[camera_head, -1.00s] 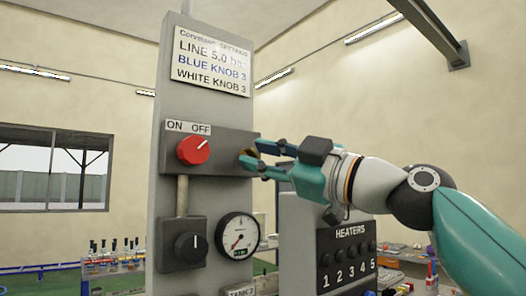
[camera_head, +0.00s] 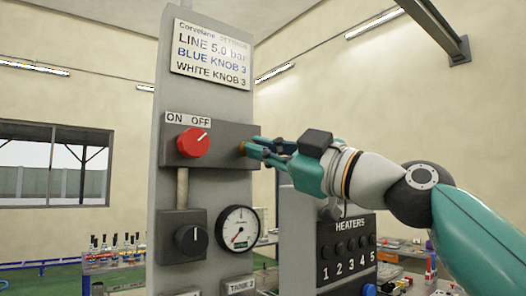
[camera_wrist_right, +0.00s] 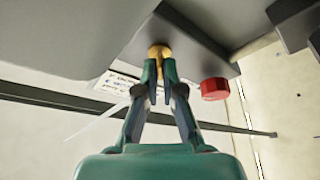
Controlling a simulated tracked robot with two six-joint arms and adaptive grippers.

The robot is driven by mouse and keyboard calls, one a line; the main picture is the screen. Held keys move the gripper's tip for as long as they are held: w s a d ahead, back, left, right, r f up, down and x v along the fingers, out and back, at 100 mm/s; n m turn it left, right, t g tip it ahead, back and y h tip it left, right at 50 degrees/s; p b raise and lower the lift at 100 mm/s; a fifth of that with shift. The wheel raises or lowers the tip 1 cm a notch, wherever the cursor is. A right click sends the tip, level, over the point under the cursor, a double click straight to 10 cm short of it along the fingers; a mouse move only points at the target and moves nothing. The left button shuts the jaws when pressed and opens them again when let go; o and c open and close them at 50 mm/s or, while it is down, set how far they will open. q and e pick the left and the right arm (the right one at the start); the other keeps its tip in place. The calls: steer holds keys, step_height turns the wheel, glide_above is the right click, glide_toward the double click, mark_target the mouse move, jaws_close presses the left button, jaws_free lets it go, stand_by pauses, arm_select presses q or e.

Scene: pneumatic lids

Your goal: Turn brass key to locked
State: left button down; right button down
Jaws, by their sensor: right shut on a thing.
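The brass key (camera_wrist_right: 159,51) sticks out of the grey switch box (camera_head: 226,134), on its right part. In the head view only a bit of the key (camera_head: 242,149) shows beside my fingertips. My right gripper (camera_head: 252,148) comes from the right and is shut on the key; in the wrist view its fingertips (camera_wrist_right: 160,68) meet around the brass piece. Much of the key is hidden by the fingers, so its turn angle cannot be told. The red knob (camera_head: 193,142) sits left of the key under the ON OFF label (camera_head: 188,119). My left gripper is not in view.
Below are a black knob (camera_head: 191,239) and a round gauge (camera_head: 238,229). A sign (camera_head: 211,53) tops the grey panel. A heaters panel (camera_head: 346,255) stands under my right arm. A bench with bottles (camera_head: 115,252) is at the far left.

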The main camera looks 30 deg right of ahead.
steer(key=shift+a+m+t+h+b, duration=0.2)
steer(key=shift+m+h+b, duration=0.65)
steer(key=shift+m+h, duration=2.1)
steer(key=shift+a+m+t+h+b, duration=0.2)
steer(key=shift+m+h+b, duration=0.65)
steer(key=shift+m, duration=4.2)
steer(key=shift+a+m+t+h+b, duration=0.15)
steer(key=shift+m+h+b, duration=0.65)
steer(key=shift+m+h, duration=2.15)
steer(key=shift+d+f+m+y, duration=0.1)
steer(key=shift+m+y, duration=0.85)
steer(key=shift+m, duration=0.3)
steer(key=c, duration=1.3)
jaws_free()
steer(key=shift+s, duration=0.2)
